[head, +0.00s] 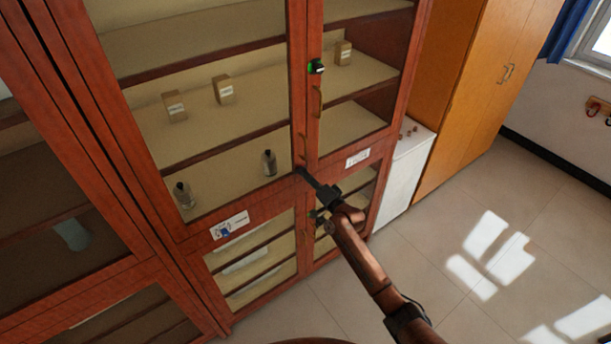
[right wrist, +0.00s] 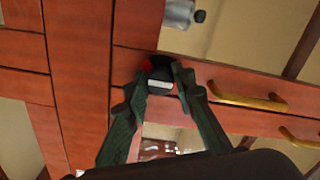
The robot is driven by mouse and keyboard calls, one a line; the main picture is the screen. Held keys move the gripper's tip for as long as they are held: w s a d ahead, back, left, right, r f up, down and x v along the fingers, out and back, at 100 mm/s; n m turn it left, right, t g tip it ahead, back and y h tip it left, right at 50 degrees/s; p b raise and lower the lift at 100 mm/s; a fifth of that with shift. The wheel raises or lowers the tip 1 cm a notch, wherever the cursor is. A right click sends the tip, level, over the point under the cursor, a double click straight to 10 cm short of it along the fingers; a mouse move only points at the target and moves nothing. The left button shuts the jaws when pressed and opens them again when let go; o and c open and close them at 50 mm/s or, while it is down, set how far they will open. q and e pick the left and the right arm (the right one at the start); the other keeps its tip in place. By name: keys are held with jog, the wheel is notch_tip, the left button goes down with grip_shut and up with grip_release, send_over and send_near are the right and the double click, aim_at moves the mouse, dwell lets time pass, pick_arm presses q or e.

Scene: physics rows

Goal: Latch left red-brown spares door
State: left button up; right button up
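The red-brown spares cabinet has a left glass door (head: 295,70) and a right glass door (head: 400,50); both look flush with the frame. A dark latch knob (right wrist: 160,75) with a red patch and a pale face sits on red-brown wood in the right wrist view. My right gripper (head: 303,173) is at the lower inner corner of the left door and hides this latch in the head view. In the right wrist view my right gripper (right wrist: 160,72) has its fingertips on either side of the knob, seemingly touching it. My left gripper is not in view.
Small boxes (head: 223,89) and bottles (head: 269,162) stand on shelves behind the glass. An orange-brown cupboard (head: 480,80) stands right. The floor (head: 430,240) is clear.

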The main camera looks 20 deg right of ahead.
jog(key=o, duration=0.5)
jog(key=shift+c, duration=0.2)
jog(key=v, duration=1.2)
